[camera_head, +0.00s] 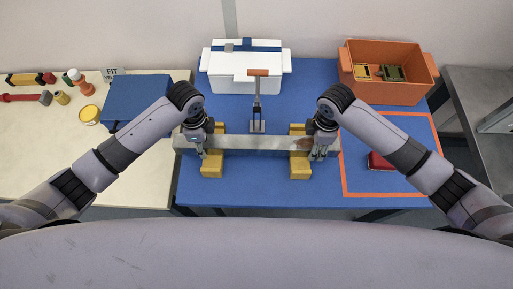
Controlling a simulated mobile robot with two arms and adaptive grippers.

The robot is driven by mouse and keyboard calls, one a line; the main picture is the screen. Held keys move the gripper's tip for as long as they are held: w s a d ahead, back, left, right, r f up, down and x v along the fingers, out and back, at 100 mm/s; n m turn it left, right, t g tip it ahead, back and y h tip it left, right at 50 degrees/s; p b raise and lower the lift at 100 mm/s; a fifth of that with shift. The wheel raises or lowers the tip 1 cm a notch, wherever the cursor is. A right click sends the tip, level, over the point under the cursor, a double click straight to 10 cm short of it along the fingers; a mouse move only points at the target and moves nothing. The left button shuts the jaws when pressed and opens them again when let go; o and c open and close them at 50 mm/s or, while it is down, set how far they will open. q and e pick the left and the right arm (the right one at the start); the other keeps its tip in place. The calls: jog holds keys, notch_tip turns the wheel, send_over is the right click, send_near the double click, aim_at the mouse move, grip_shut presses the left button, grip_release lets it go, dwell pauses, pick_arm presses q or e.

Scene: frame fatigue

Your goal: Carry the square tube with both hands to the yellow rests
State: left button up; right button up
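The square tube (250,142) is a long grey bar with a brownish stained patch toward its right part. It lies crosswise over the two yellow rests, the left one (212,170) and the right one (300,172), on the blue table. I cannot tell whether it touches them. My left gripper (202,153) is at the tube's left part, by the left rest. My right gripper (318,153) is at its right part, just right of the right rest. Both point down with fingers at the tube; whether they are closed on it is too small to tell.
Behind the tube stand an upright clamp-like tool (257,100) with an orange handle, a white bin (245,72) and an orange bin (400,88) holding parts. A red object (379,161) lies inside the orange-outlined area at right. A cream table (50,150) with small items is at left.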

pick_arm(q)
jog(key=shift+o, duration=0.9)
pick_arm(e)
jog(key=shift+o, duration=0.9)
jog(key=shift+r, duration=0.2)
pick_arm(q)
notch_tip(320, 180, up, 12)
pick_arm(e)
notch_tip(320, 180, up, 12)
jog(key=shift+f, duration=0.15)
pick_arm(q)
jog(key=shift+s+f, duration=0.1)
pick_arm(e)
jog(key=shift+s+f, duration=0.1)
